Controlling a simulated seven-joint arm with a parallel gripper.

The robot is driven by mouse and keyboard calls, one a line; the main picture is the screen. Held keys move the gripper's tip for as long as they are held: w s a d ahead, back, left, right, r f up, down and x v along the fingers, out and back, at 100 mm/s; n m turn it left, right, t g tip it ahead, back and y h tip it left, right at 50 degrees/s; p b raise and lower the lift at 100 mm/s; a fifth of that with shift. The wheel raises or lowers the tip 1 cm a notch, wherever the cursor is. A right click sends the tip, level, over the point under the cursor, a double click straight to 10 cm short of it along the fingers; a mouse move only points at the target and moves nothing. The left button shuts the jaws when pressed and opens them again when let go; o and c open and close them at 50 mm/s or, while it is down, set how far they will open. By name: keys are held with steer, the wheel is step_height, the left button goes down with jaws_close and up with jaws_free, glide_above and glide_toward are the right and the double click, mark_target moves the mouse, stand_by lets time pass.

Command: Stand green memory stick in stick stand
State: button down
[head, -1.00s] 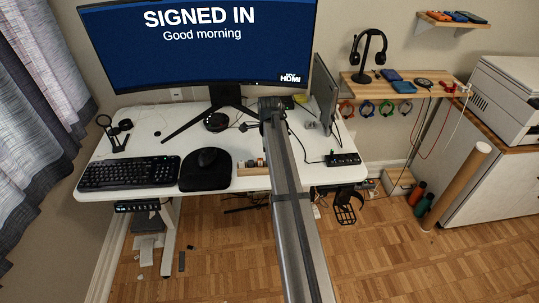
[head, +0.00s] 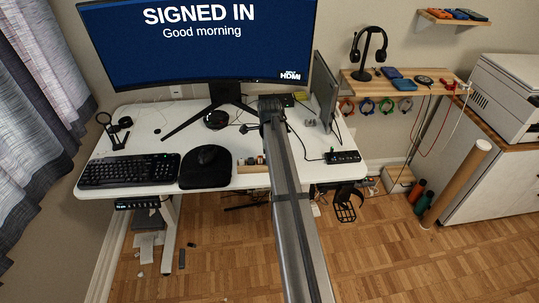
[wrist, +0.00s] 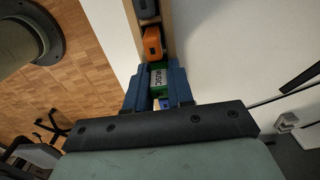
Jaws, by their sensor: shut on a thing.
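The green memory stick (wrist: 158,86), with a white label reading MUSIC, is between the two blue fingers of my gripper (wrist: 157,80) in the wrist view. The gripper is shut on it. The wooden stick stand (wrist: 168,22) runs up from there, with an orange stick (wrist: 152,44) right beyond the green one and a dark blue-grey stick (wrist: 147,9) farther along. The green stick is in line with this row; I cannot tell whether it is seated in a slot. In the head view the stand (head: 250,169) is at the desk's front edge, and my arm hides the gripper and green stick.
A black mouse pad (head: 205,176) and keyboard (head: 128,171) lie left of the stand. A black power strip (head: 342,157) lies to the right. The monitor (head: 200,40) and a side screen (head: 324,92) stand behind. The white desk (head: 170,118) has bare room.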

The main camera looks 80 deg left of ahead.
steer(key=shift+f, duration=0.1)
steer(key=c, duration=0.9)
jaws_free()
step_height(320, 180, up, 14)
